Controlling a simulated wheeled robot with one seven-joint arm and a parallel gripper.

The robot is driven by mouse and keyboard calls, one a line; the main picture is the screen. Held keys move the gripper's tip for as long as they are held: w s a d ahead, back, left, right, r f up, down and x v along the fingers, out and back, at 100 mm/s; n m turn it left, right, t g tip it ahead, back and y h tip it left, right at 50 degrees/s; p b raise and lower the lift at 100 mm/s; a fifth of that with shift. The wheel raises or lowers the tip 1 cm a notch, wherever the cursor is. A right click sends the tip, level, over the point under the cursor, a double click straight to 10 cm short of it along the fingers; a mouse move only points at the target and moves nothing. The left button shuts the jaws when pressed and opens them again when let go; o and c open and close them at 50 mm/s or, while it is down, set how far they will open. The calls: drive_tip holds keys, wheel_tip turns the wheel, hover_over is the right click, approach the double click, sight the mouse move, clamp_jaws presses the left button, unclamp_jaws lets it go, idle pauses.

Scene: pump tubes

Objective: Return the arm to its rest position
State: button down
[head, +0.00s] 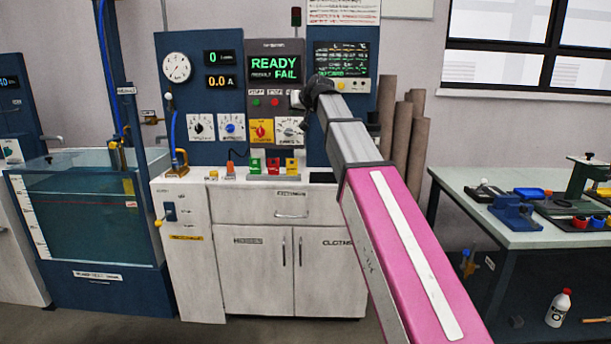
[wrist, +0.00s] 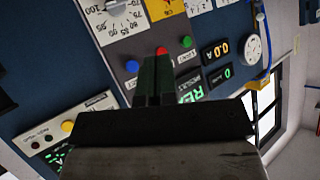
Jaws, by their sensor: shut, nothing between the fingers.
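My arm (head: 390,240) reaches from the lower right up to the control panel (head: 236,152) in the head view. My gripper (head: 297,99) is at its far end, small and partly hidden by the dark wrist joint, in front of the panel's middle section. In the wrist view my gripper (wrist: 158,72) shows two dark fingers close together, shut and empty. Their tips appear just below a red button (wrist: 162,51) in the picture; I cannot tell whether they touch the panel.
The middle display (head: 274,69) reads READY and FAIL. Knobs, coloured sockets and a white cabinet (head: 262,206) lie below. A water tank (head: 85,215) stands left. A workbench (head: 465,180) with tools stands right. Brown rolls (head: 418,155) lean beside the panel.

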drive_tip(key=s+d+f+m+g+h, duration=0.1)
drive_tip(key=s+d+f, duration=0.25)
drive_tip(key=f, duration=0.75)
drive_tip(key=s+d+f+g+h, duration=0.2)
drive_tip(key=d+f, duration=0.2)
drive_tip(key=f, duration=0.7)
drive_tip(key=s+d+f+m+g+h, duration=0.1)
drive_tip(key=s+d+f, duration=0.15)
drive_tip(key=f, duration=0.85)
drive_tip(key=s+d+f+g+h, duration=0.1)
drive_tip(key=s+d+f+g, duration=0.1)
drive_tip(key=s+d+f, duration=0.2)
drive_tip(key=s+d+f+m+g+h, duration=0.1)
drive_tip(key=s+d+f, duration=0.3)
drive_tip(key=s+f, duration=0.7)
drive_tip(key=s+d+f+m+g+h, duration=0.1)
drive_tip(key=s+d+f, duration=0.3)
drive_tip(key=s+f, duration=0.4)
wheel_tip(320, 180, down, 3)
drive_tip(key=shift+d+r+g, duration=0.1)
drive_tip(key=shift+d+g, duration=0.25)
drive_tip(key=shift+g, duration=0.55)
